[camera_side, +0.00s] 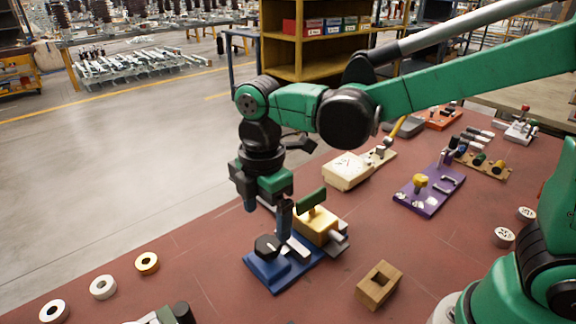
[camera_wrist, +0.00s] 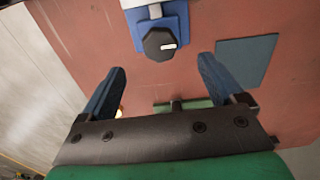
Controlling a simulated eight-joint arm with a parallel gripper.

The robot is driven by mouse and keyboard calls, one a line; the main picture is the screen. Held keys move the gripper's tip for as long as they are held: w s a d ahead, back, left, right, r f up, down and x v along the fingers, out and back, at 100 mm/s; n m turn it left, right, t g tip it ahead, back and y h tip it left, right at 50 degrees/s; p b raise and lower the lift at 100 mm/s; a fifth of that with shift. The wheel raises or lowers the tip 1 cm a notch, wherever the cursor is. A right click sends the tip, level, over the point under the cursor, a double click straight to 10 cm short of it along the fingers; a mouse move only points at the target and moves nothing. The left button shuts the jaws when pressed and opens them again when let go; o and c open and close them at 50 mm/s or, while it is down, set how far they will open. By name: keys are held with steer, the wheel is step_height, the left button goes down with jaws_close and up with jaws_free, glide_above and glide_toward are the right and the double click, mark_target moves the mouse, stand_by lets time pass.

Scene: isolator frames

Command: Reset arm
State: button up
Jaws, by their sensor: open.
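My green arm reaches in from the right in the side view. My gripper (camera_side: 268,208) points down above the red table, over the near left part of a blue base with a black knob (camera_side: 267,246). In the wrist view the two blue fingers of my gripper (camera_wrist: 160,85) stand wide apart with nothing between them. The black knob (camera_wrist: 158,43) on its blue plate (camera_wrist: 178,14) shows beyond the fingertips and apart from them.
A yellow block device (camera_side: 316,226) stands right beside the blue base. A wooden block with a hole (camera_side: 379,286), a cream meter box (camera_side: 345,170) and a purple board (camera_side: 432,192) are farther right.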

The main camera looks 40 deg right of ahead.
steer(key=s+d+r+m+t, duration=0.1)
steer(key=s+d+m+t, duration=0.1)
steer(key=d+m, duration=0.4)
steer(key=s+d+r+m+t, duration=0.1)
steer(key=d+m+t, duration=0.4)
steer(key=m, duration=0.7)
steer(key=shift+s+d+r, duration=0.35)
steer(key=shift+s+d, duration=0.15)
steer(key=shift+s, duration=0.15)
